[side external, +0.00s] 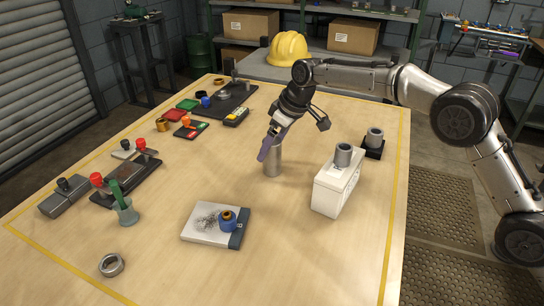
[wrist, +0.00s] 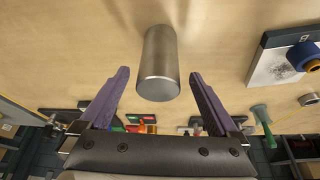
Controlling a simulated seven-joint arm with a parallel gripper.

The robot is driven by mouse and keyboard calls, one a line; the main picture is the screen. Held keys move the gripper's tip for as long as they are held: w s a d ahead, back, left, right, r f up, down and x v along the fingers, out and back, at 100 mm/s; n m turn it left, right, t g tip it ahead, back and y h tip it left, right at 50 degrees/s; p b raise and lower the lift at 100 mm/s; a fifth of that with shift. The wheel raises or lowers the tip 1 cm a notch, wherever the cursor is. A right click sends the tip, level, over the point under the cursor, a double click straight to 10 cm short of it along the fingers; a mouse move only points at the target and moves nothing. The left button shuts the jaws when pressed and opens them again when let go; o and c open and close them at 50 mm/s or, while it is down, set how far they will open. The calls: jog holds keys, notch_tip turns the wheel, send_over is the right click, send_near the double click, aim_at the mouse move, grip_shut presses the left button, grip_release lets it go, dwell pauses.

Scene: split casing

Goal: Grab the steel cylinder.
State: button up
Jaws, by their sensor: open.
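The steel cylinder (side external: 273,160) stands upright on the table near its middle in the side external view. It is smooth and grey, and it also shows in the wrist view (wrist: 159,62). My gripper (side external: 266,146) is tilted down at the cylinder's upper part, and its purple finger overlaps the top in the side view. In the wrist view my gripper (wrist: 157,78) is open, with one finger to each side of the cylinder and a gap on both sides. Nothing is held.
A white box (side external: 338,186) with a grey ring on top stands right of the cylinder. A black block (side external: 374,153) with another ring is behind it. A white pad (side external: 205,226) with a blue and yellow piece lies in front. Bare table lies left of the cylinder.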

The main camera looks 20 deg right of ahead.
jog(key=x, duration=0.4)
jog(key=shift+f, duration=0.15)
jog(key=shift+c, duration=0.2)
grip_shut()
